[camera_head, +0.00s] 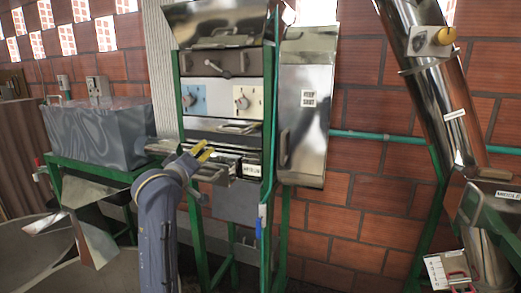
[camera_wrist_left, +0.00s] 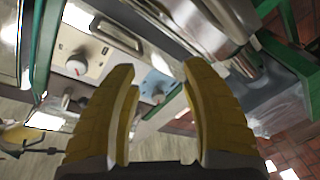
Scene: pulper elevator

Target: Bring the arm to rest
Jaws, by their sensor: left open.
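My left arm (camera_head: 158,225) rises from the bottom of the head view, in front of the machine. Its gripper (camera_head: 204,151) has yellow fingers that point up and to the right, near the machine's lower shelf. In the left wrist view the two yellow fingers of the left gripper (camera_wrist_left: 160,85) stand apart with nothing between them. Beyond them are the machine's panel and a dark knob on a blue plate (camera_wrist_left: 158,84). I cannot tell from these views whether the fingers touch the machine. My right gripper is not in view.
The pulper machine with its green frame (camera_head: 268,110) and knobs stands close ahead. A grey box (camera_head: 95,130) on a green stand is at left. A shiny elevator tube (camera_head: 440,95) slants down at right. Bare brick wall (camera_head: 350,210) shows between machine and tube.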

